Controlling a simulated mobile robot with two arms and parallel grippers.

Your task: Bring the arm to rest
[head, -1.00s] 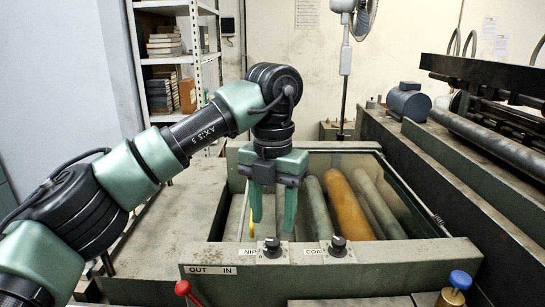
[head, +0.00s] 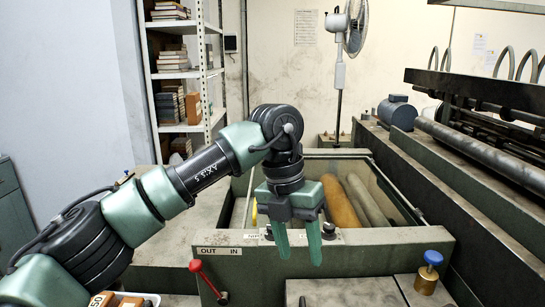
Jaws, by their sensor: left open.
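My left arm comes in from the left. My left gripper (head: 298,240) points down with its two green fingers apart, open and with nothing between them. It hangs in front of the near wall of the feeder (head: 375,244), by the front panel marked OUT and IN. The gripper and fingers hide part of the black knobs and their labels on the panel's top. My right gripper is not in view.
A red-knobbed lever (head: 207,277) and a blue-topped brass knob (head: 429,270) stand up near the front. Rollers (head: 341,201) lie inside the feeder. A long machine with a grey roller (head: 485,153) fills the right side. A shelf (head: 183,75) and a fan (head: 345,40) stand behind.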

